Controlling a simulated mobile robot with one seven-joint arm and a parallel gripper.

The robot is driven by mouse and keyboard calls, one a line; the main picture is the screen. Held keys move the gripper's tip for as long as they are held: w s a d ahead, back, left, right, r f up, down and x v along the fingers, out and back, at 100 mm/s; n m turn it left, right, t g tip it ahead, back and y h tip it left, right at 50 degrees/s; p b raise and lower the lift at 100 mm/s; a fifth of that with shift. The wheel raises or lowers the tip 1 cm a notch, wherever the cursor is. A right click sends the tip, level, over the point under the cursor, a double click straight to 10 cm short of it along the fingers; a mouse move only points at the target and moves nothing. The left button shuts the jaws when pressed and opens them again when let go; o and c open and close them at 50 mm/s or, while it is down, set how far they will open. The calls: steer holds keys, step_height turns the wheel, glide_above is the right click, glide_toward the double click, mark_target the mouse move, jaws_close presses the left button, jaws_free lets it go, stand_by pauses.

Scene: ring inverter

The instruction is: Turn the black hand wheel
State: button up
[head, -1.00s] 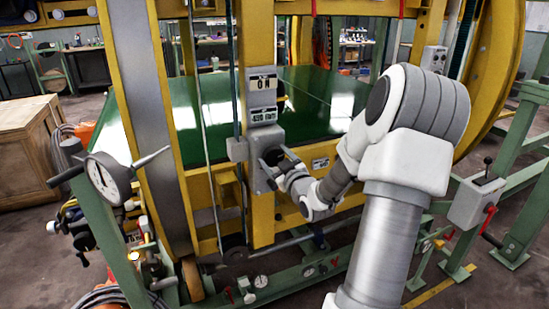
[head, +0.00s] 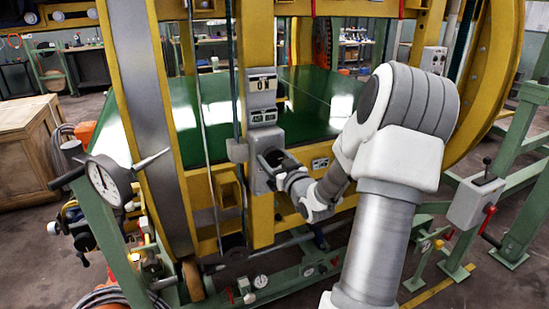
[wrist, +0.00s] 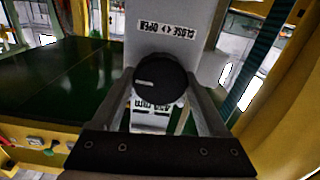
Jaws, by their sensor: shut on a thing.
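The black hand wheel (wrist: 160,80) is a round dark knob with a light mark on its face, in the middle of the wrist view. It is on the front of a grey control box (head: 260,183) on the yellow post. My gripper (wrist: 163,90) is shut on the wheel, with one finger on its left side and one on its right. In the head view my gripper (head: 273,160) reaches the box from the right and hides most of the wheel. A label (wrist: 168,30) with "CLOSE" and "OPEN" and an arrow sits above the wheel.
A digit display (head: 262,85) is on the post above the box. A green sheet (head: 320,95) lies behind the yellow frame. A dial gauge (head: 108,180) stands at the left, and a lever box (head: 478,200) at the right. A wooden crate (head: 25,150) is far left.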

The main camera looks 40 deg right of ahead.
steer(key=m+p, duration=0.1)
steer(key=m, duration=0.3)
steer(key=shift+r, duration=0.15)
steer(key=shift+m+p, duration=0.45)
steer(key=shift+m, duration=1.15)
steer(key=o, duration=1.3)
steer(key=shift+c, duration=0.2)
steer(key=shift+s, duration=0.1)
